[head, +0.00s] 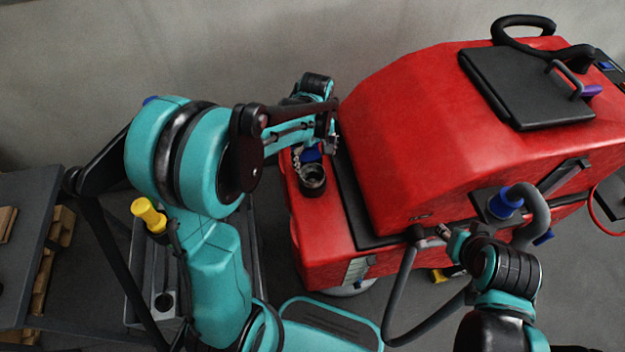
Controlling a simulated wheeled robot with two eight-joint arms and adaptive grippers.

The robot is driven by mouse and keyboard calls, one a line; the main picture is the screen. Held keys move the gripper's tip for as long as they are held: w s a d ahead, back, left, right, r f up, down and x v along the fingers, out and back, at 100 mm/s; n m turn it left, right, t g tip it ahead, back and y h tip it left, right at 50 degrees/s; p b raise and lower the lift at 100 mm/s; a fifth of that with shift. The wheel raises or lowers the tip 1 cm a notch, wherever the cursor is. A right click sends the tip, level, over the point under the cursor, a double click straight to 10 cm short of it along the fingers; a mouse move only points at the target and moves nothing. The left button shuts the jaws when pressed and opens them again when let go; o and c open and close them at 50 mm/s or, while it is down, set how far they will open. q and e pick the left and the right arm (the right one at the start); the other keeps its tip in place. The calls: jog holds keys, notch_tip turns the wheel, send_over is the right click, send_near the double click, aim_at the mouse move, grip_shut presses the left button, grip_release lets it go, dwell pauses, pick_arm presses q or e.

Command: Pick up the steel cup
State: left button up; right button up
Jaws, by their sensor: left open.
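My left gripper (322,136) is open above the low left end of the red machine (440,130). It is just above a blue cap (311,155), and the arm partly hides the area. A dark round filler neck (312,180) with a grey inside stands just below the cap. No steel cup can be made out for sure. A small pale grey piece with a dark round opening (164,301) is in the grey cart at lower left; I cannot tell whether it is the cup. My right gripper (440,232) is by the machine's lower side; its jaws are too small to read.
A grey hose (400,305) hangs near my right gripper. A blue fitting (505,202) is on the machine's side. A yellow-topped thing (149,214) is beside my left arm. A dark table (25,240) stands at far left.

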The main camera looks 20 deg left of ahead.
aim_at(313, 172)
pick_arm(q)
jog(key=f+b, duration=0.1)
jog(key=f, duration=0.1)
jog(key=f+b, duration=0.1)
jog(key=f, duration=0.2)
jog(key=f+b, duration=0.1)
jog(key=f, duration=0.2)
jog(key=shift+w+a+f+b, duration=0.1)
jog(key=shift+w+a+b, duration=0.2)
jog(key=shift+a+b, duration=0.05)
jog(key=c, duration=1.3)
